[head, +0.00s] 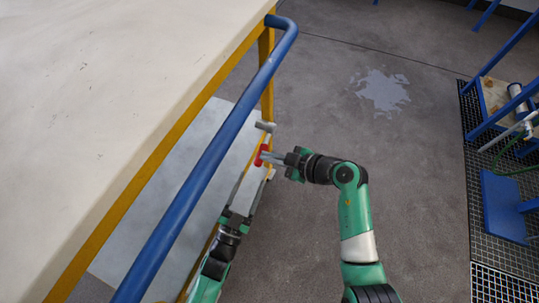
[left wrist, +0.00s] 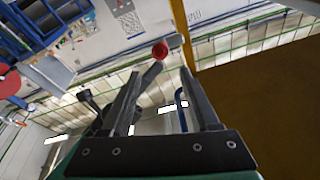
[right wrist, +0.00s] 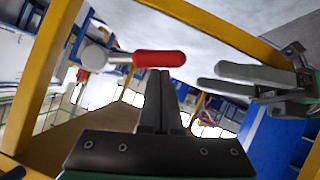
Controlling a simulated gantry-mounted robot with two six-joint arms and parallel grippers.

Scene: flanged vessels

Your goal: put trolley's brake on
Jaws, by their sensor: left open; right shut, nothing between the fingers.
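The trolley has a pale top (head: 120,90), a yellow frame (head: 180,118) and a blue push bar (head: 205,160). Its brake lever has a red grip (head: 262,155), lying level in the right wrist view (right wrist: 158,58), with a grey arm running left to a round hub (right wrist: 97,57). My right gripper (head: 264,156) is shut and empty, its tips at the red grip; I cannot tell whether they touch. My left gripper (head: 255,179) is open below the lever in the head view. In the left wrist view, the red grip (left wrist: 160,50) appears end-on beyond and between its fingertips.
The push bar and a yellow leg (head: 267,75) stand close to both grippers. A lower pale shelf (head: 190,165) is under the top. Grey floor to the right is open, with a light patch (head: 381,91). Blue-framed equipment (head: 503,205) stands over grating at far right.

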